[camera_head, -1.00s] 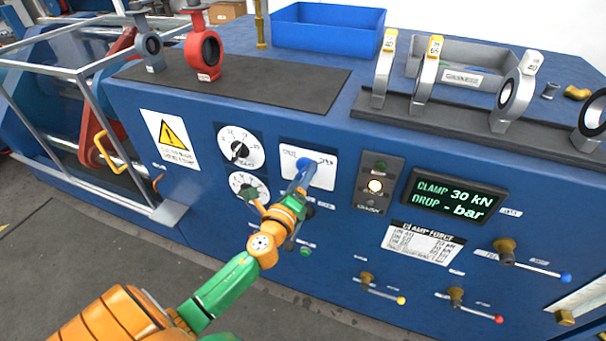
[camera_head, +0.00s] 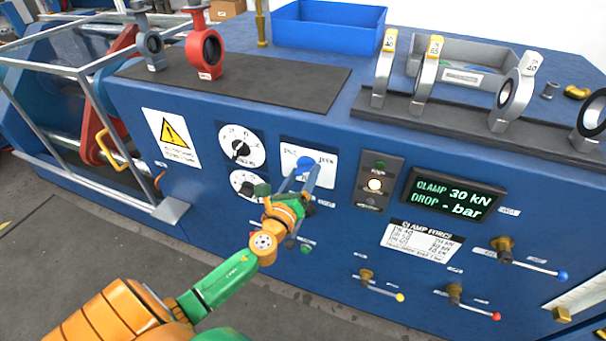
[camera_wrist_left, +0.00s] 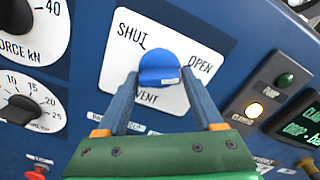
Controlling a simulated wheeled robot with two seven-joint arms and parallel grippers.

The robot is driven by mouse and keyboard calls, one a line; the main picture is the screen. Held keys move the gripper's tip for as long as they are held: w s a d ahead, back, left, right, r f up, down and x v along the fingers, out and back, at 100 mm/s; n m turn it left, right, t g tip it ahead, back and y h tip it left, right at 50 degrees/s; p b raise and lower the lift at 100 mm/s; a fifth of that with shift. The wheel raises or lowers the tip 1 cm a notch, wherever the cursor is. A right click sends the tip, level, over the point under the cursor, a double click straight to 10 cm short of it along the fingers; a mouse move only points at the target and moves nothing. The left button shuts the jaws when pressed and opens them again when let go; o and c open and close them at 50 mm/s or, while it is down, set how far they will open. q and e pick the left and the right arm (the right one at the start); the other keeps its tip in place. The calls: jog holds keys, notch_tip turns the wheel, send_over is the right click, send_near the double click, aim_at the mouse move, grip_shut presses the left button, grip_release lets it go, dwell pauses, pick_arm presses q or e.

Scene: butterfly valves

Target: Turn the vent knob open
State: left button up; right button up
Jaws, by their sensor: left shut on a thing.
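The blue vent knob (camera_head: 304,163) sits on a white plate (camera_head: 326,177) on the front of the blue bench. In the left wrist view the vent knob (camera_wrist_left: 158,67) lies below and between the words SHUT at upper left and OPEN at right. VENT is printed under it, partly hidden by a finger. My left gripper (camera_head: 305,174) is shut on the knob, and in the left wrist view its fingers (camera_wrist_left: 159,75) flank it left and right. I cannot tell which way the knob points. My right gripper is not in view.
Two dials, the upper one (camera_head: 240,147) and the lower one (camera_head: 247,184), sit left of the plate. A lamp panel (camera_head: 376,182) and a display (camera_head: 453,194) reading CLAMP 30 kN are to the right. Lever handles, one with a blue tip (camera_head: 563,275), stick out lower right.

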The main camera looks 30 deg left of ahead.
pick_arm(q)
jog(key=shift+f, duration=0.2)
jog(key=o, duration=1.2)
jog(key=shift+r, duration=0.1)
jog(key=shift+o, duration=0.2)
jog(key=b+v, duration=0.1)
jog(key=v, duration=0.6)
jog(key=shift+s, duration=0.1)
